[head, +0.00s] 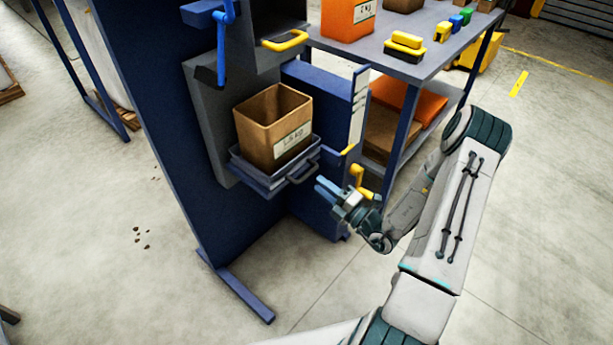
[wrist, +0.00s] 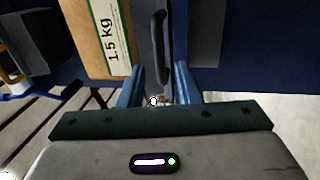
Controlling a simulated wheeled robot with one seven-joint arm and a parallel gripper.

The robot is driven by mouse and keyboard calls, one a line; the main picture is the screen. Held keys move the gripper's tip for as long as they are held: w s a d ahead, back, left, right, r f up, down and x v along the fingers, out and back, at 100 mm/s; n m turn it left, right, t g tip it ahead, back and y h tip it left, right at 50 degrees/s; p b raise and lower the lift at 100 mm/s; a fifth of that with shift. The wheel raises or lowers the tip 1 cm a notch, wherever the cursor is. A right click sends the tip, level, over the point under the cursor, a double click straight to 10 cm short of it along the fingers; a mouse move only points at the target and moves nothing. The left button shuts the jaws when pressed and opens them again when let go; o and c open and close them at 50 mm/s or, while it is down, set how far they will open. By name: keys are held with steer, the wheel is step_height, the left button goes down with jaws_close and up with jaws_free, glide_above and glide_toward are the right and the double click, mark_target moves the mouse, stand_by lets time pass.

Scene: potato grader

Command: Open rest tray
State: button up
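The rest tray (head: 243,172) is a shallow dark blue-grey tray on the front of the blue grader column. A dark loop handle (head: 304,173) sticks out from its front side. An open brown carton (head: 270,130) with a white weight label stands in the tray. My gripper (head: 321,189) is just to the right of the handle and slightly lower in the head view, apart from it. In the wrist view the two blue fingers (wrist: 160,88) are spread with nothing between them. The handle (wrist: 158,48) shows ahead, lined up with the gap, and the carton (wrist: 98,40) reads 1.5 kg.
A blue crank (head: 222,45) and a yellow handle (head: 285,41) are above the tray. A yellow lever (head: 359,181) is close behind my gripper. A blue-framed bench (head: 400,55) with boxes stands behind. Open floor (head: 120,250) lies in front and left.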

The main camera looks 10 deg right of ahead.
mark_target(307, 173)
steer(key=x, duration=0.6)
steer(key=shift+w+a+b, duration=0.1)
steer(key=shift+b, duration=0.2)
steer(key=shift+c, duration=0.2)
jaws_close()
